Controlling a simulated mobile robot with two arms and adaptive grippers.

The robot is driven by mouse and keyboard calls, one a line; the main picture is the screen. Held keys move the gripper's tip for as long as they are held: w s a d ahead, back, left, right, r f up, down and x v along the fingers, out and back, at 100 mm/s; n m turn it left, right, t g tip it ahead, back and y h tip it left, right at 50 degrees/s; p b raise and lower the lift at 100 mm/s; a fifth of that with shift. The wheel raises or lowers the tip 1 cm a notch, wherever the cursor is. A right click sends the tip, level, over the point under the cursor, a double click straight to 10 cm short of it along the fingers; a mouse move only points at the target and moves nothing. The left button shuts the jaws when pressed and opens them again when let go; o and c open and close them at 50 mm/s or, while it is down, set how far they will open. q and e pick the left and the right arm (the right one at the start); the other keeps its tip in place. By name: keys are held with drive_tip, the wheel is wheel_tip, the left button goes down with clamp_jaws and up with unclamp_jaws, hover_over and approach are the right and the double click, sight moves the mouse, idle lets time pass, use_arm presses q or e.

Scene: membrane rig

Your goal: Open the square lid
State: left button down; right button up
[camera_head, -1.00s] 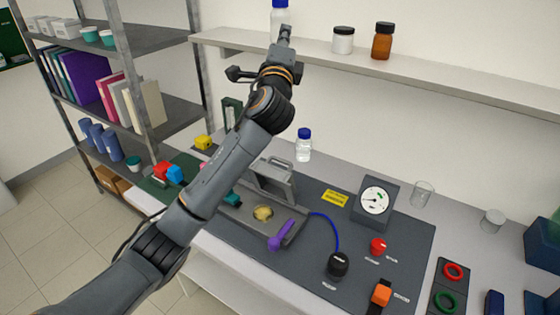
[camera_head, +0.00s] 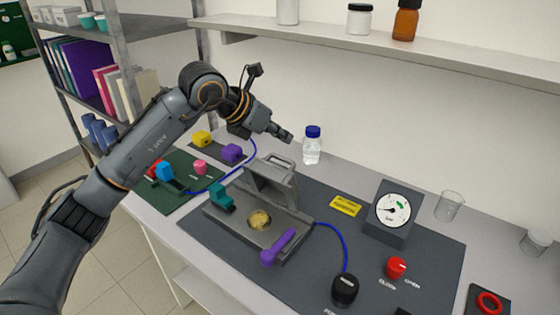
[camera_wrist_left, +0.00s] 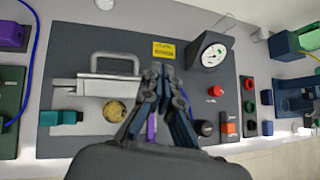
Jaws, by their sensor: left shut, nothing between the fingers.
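The square grey lid (camera_head: 263,189) with its arched handle (camera_head: 278,168) stands raised, leaning back at the rear edge of the grey rig base (camera_head: 232,228). A round yellowish membrane (camera_head: 259,220) shows uncovered in front of it. The lid also shows in the left wrist view (camera_wrist_left: 95,87), seen nearly edge-on. A teal clamp (camera_head: 221,197) is at the base's left side and a purple lever (camera_head: 278,248) at its right. My left gripper (camera_head: 288,138) is shut and empty, above and behind the lid, apart from it. My right gripper is not in view.
A clear bottle with a blue cap (camera_head: 312,145) stands close to my left gripper. A gauge (camera_head: 393,210), a red knob (camera_head: 396,268) and a black knob (camera_head: 344,290) are to the right. A shelf (camera_head: 400,60) runs along the wall above.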

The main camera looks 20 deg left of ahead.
sight(275, 157)
use_arm(q)
drive_tip(key=a+f+n+y, duration=0.2)
drive_tip(key=a+f+y, duration=0.1)
drive_tip(key=a, duration=0.2)
drive_tip(key=shift+g, duration=0.3)
drive_tip(key=p+x, duration=0.3)
drive_tip(key=x, duration=0.6)
drive_tip(key=shift+w+a, duration=0.1)
drive_tip(key=shift+w, duration=0.2)
drive_tip(key=shift+f, duration=0.15)
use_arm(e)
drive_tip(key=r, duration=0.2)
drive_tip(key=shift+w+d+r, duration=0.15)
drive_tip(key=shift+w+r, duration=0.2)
